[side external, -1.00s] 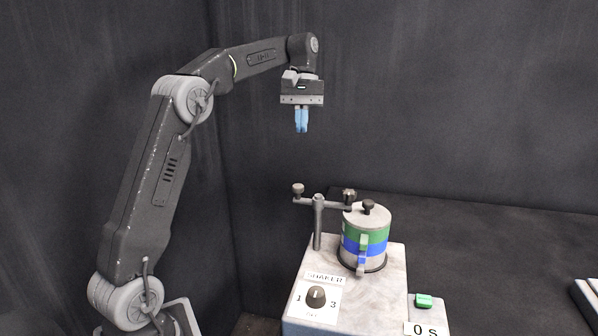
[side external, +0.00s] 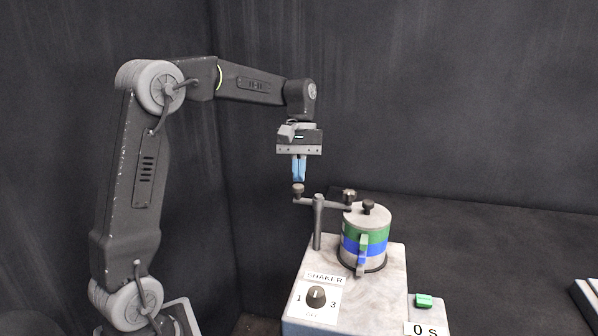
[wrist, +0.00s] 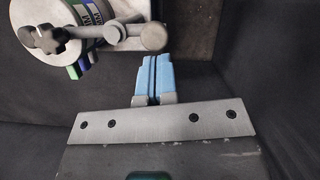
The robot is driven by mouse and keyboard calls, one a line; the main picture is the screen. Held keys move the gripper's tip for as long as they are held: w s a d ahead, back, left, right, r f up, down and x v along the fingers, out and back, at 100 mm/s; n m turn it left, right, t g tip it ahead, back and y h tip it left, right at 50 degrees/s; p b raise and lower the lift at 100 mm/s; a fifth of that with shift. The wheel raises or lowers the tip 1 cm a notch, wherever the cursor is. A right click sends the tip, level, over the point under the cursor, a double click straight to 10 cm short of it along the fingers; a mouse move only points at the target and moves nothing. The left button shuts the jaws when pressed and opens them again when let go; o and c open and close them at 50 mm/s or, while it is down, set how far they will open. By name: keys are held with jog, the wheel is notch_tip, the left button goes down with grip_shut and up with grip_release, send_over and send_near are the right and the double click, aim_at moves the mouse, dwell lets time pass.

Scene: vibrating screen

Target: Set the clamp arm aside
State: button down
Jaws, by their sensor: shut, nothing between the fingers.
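The grey clamp arm (side external: 333,204) sits across the top of a vertical post (side external: 318,225) on the shaker. A dark knob (side external: 298,190) is at its left end, and its other end with another knob (side external: 349,196) reaches the lid edge of the sieve stack (side external: 365,240). My gripper (side external: 299,180) points down, blue fingers shut and empty, just above the left knob; I cannot tell whether they touch. In the wrist view the shut fingers (wrist: 153,80) are beside the clamp arm (wrist: 105,32), whose round knob (wrist: 153,36) lies just beyond the fingertips.
The shaker body (side external: 375,300) has a dial (side external: 316,296) on its front. A light-edged object (side external: 588,300) is at the far right. The dark table behind is clear.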

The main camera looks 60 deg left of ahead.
jog(key=shift+s+d+n+t, duration=0.2)
jog(key=shift+s+n+t, duration=0.3)
jog(key=shift+n, duration=0.7)
jog(key=shift+s+d+n+t+y, duration=0.1)
jog(key=shift+s+d+n+t, duration=0.75)
jog(key=shift+n, duration=1.6)
jog(key=shift+s+d+n+t+y, duration=0.1)
jog(key=shift+s+d+n+t, duration=0.35)
jog(key=shift+d+n, duration=1.4)
jog(key=shift+s+d+n+t+y, duration=0.1)
jog(key=shift+s+d+n+t, duration=0.5)
jog(key=shift+n, duration=2.4)
jog(key=shift+w+d, duration=0.1)
jog(key=shift+d+f, duration=0.1)
jog(key=shift+d, duration=0.05)
send_near(299, 192)
jog(key=s+r, duration=0.3)
jog(key=s, duration=0.2)
jog(key=shift+d+r, duration=0.25)
jog(key=shift+d, duration=0.25)
